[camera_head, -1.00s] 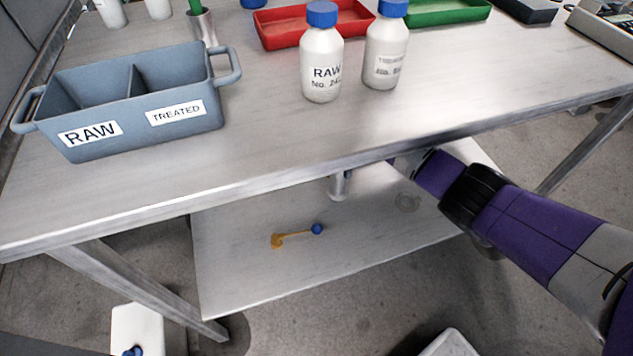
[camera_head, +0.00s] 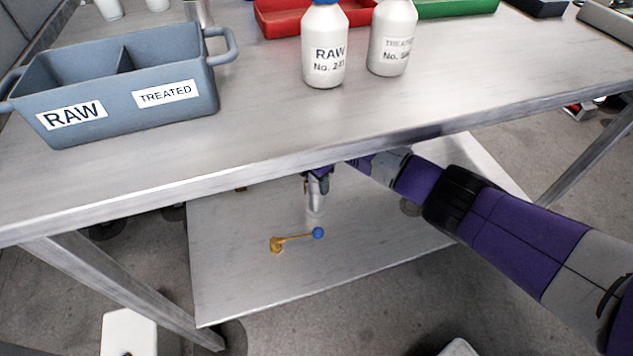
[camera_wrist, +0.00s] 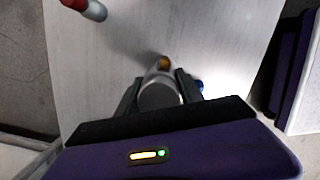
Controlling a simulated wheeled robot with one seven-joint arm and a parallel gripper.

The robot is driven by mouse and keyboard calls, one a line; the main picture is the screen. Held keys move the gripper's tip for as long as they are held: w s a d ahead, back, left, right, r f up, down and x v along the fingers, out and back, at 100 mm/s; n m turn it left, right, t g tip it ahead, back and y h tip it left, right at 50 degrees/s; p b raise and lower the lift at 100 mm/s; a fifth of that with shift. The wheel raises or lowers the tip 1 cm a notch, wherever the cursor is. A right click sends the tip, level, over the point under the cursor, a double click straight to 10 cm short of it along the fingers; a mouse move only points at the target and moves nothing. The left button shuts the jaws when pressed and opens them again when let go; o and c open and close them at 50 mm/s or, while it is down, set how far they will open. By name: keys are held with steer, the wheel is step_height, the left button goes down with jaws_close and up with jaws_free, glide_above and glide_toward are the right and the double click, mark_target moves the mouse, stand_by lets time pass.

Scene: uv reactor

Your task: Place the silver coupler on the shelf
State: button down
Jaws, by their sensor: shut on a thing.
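The silver coupler (camera_head: 316,203) is a small metal cylinder under the tabletop, over the lower shelf (camera_head: 225,285). My gripper (camera_head: 318,181) is shut on it from above and holds it upright or nearly so. The coupler's round end shows between the fingers in the wrist view (camera_wrist: 160,95). I cannot tell whether its bottom touches the shelf. The tabletop hides part of my wrist in the head view.
The tabletop edge (camera_head: 250,178) hangs over the shelf. A red-and-grey object (camera_wrist: 88,8) stands at the wrist view's top left. The shelf's front left is clear.

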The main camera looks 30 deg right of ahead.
steer(key=shift+f, duration=0.1)
steer(key=c, duration=0.7)
jaws_free()
steer(key=shift+c, duration=0.2)
steer(key=r+p, duration=0.1)
steer(key=r, duration=0.1)
steer(key=r+p, duration=0.1)
steer(key=r, duration=0.2)
steer(key=a+r+p, duration=0.1)
steer(key=r, duration=0.1)
steer(key=shift+r, duration=0.35)
steer(key=shift+a, duration=0.1)
